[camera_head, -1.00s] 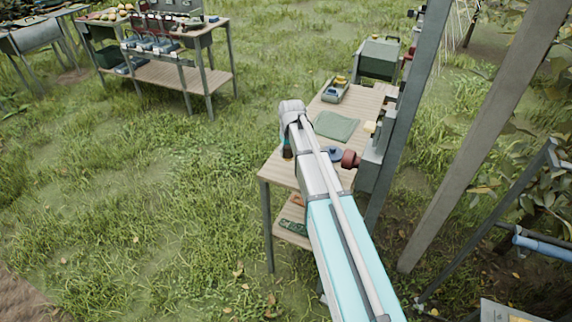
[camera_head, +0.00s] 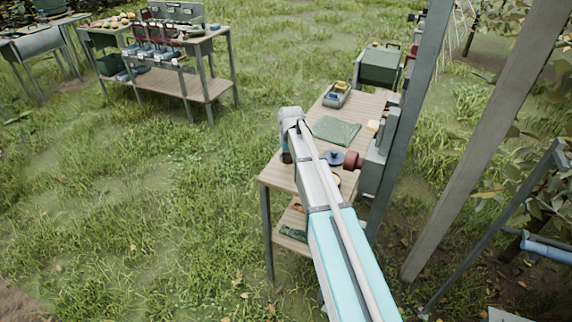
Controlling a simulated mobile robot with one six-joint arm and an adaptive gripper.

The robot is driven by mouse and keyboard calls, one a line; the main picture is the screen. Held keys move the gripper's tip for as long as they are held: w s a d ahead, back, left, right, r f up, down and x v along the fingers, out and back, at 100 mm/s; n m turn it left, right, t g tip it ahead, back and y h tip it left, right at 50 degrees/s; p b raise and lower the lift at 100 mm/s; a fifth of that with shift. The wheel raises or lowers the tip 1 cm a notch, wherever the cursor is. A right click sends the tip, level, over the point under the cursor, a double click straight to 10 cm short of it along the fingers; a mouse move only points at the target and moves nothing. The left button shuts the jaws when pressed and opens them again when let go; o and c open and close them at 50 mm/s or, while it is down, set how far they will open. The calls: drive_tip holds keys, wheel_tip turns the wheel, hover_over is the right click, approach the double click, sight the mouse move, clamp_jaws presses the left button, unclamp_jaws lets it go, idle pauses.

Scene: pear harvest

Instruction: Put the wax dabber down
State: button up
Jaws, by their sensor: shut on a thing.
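My gripper (camera_head: 286,156) shows as a small dark shape below the wrist at the far end of my arm. It points down over the left edge of the wooden workbench (camera_head: 282,175). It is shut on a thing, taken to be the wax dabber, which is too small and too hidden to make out. I cannot tell how far its tip is above the bench top.
Grass lies to the left.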

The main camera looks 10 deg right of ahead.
sight(287, 162)
drive_tip(key=shift+w+f+b, duration=0.3)
drive_tip(key=shift+w+f, duration=0.05)
drive_tip(key=shift+f, duration=0.15)
drive_tip(key=shift+f+b, duration=1.35)
drive_tip(key=shift+f, duration=0.15)
drive_tip(key=o, duration=1)
drive_tip(key=r+p, duration=0.4)
drive_tip(key=s+r+p, duration=0.1)
drive_tip(key=r+p, duration=0.3)
drive_tip(key=s+r+p, duration=0.1)
drive_tip(key=r+p, duration=0.3)
drive_tip(key=shift+d+r, duration=0.1)
drive_tip(key=shift+d, duration=0.05)
